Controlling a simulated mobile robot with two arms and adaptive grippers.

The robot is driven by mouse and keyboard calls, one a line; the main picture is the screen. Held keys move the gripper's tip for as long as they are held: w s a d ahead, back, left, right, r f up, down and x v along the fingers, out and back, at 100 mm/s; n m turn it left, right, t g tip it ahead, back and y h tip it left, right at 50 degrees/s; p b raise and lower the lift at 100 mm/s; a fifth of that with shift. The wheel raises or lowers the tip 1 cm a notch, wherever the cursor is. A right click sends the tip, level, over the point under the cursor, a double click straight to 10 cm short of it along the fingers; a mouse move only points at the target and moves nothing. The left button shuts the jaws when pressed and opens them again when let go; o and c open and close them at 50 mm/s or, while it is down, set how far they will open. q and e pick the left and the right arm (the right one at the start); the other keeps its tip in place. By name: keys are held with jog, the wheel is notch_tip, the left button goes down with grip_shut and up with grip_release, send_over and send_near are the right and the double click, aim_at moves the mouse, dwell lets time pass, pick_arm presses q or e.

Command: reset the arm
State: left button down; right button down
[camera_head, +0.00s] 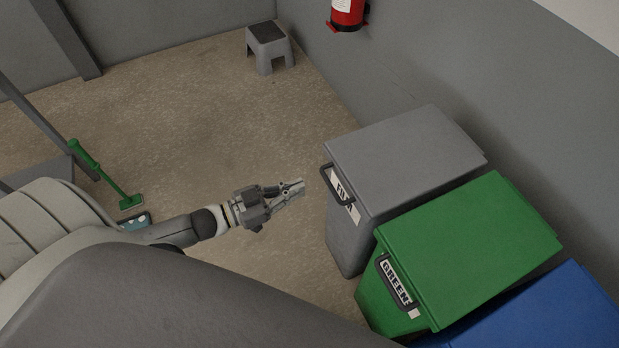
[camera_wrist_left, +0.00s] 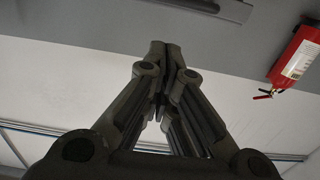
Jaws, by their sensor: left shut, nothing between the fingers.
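My left gripper (camera_head: 297,187) reaches out over the floor in the head view, with its arm coming in from the left. It is shut and empty, and its fingers point right toward the grey bin, apart from it. In the left wrist view the two fingers (camera_wrist_left: 164,50) meet at their tips with nothing between them. My right gripper is in neither view.
A grey bin (camera_head: 400,155), a green bin (camera_head: 470,250) and a blue bin (camera_head: 560,315) stand along the right wall, lids closed. A grey step stool (camera_head: 268,45), a red extinguisher (camera_head: 347,12) and a green-handled tool (camera_head: 103,170) are farther off. Floor (camera_head: 220,120) beyond the gripper is clear.

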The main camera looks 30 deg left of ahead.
pick_arm(q)
jog(key=shift+s+a, duration=0.3)
jog(key=s+a+f+n+g+y, duration=0.1)
jog(key=s+a+f+y, duration=0.2)
jog(key=f, duration=0.6)
jog(key=s+a+f+n+g+y, duration=0.2)
jog(key=f+y, duration=0.1)
jog(key=f, duration=0.6)
jog(key=s+a+f+n+g+y, duration=0.1)
jog(key=s+a+f+y, duration=0.2)
jog(key=f, duration=0.6)
jog(key=s+d+f+g, duration=0.2)
jog(key=s+f, duration=0.3)
jog(key=s, duration=0.3)
jog(key=s+d+f+g+y, duration=0.1)
jog(key=s+d+f+g, duration=0.2)
jog(key=s, duration=0.5)
jog(key=s+d+f+n+g, duration=0.1)
jog(key=s+d+f+g, duration=0.2)
jog(key=s+f, duration=0.4)
jog(key=shift+s+d+g+y, duration=0.15)
jog(key=shift+s+g+y, duration=0.25)
jog(key=shift+s, duration=0.45)
